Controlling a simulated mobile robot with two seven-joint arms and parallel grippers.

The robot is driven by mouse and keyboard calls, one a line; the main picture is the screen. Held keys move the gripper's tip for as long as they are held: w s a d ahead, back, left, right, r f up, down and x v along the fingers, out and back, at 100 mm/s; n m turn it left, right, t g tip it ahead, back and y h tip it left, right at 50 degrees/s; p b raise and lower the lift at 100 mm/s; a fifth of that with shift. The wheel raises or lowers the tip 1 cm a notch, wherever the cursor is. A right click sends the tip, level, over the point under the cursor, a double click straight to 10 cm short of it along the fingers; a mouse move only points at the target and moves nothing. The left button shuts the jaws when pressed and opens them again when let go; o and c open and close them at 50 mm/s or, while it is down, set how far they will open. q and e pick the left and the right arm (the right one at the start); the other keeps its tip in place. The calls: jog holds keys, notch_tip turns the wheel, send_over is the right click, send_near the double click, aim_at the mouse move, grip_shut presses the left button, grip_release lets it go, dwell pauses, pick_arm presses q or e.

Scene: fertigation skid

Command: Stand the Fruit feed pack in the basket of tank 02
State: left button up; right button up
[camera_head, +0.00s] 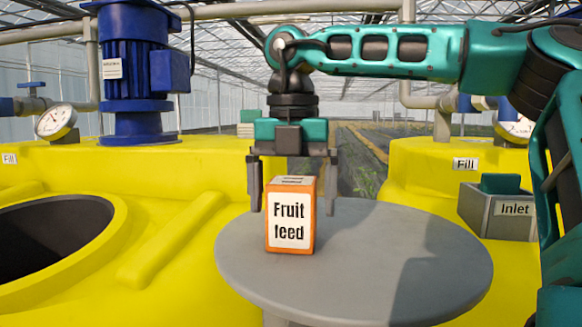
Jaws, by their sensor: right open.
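The Fruit feed pack (290,222), an orange box with a white label, stands upright on a round grey table (400,265). My right gripper (293,212) points down over it, jaws open. One finger shows on each side of the pack, with a gap to each; I cannot tell whether the pack is fully between them in depth. A grey basket marked Inlet (515,220) is on the yellow tank (420,170) at right, with a teal thing (502,184) in it. No tank number is readable. My left gripper is not in view.
A yellow tank (165,205) with a dark round opening (45,235) and a blue motor (138,70) stands at left. My right arm spans the upper right. The table's right side is clear, with a shadow on it.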

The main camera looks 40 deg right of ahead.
aim_at(292, 215)
jog(key=shift+w+a+r, duration=0.15)
jog(key=shift+a+r, duration=0.05)
jog(key=shift+r, duration=2.2)
jog(key=shift+w+a+r, duration=0.1)
jog(key=shift+a+r, duration=0.05)
jog(key=shift+r, duration=2.2)
notch_tip(292, 215, down, 7)
jog(key=shift+f+b, duration=0.15)
jog(key=shift+b, duration=0.55)
jog(key=f, duration=0.4)
jog(key=shift+s+d+f, duration=0.3)
jog(key=shift+d+f, duration=0.05)
jog(key=shift+f, duration=0.4)
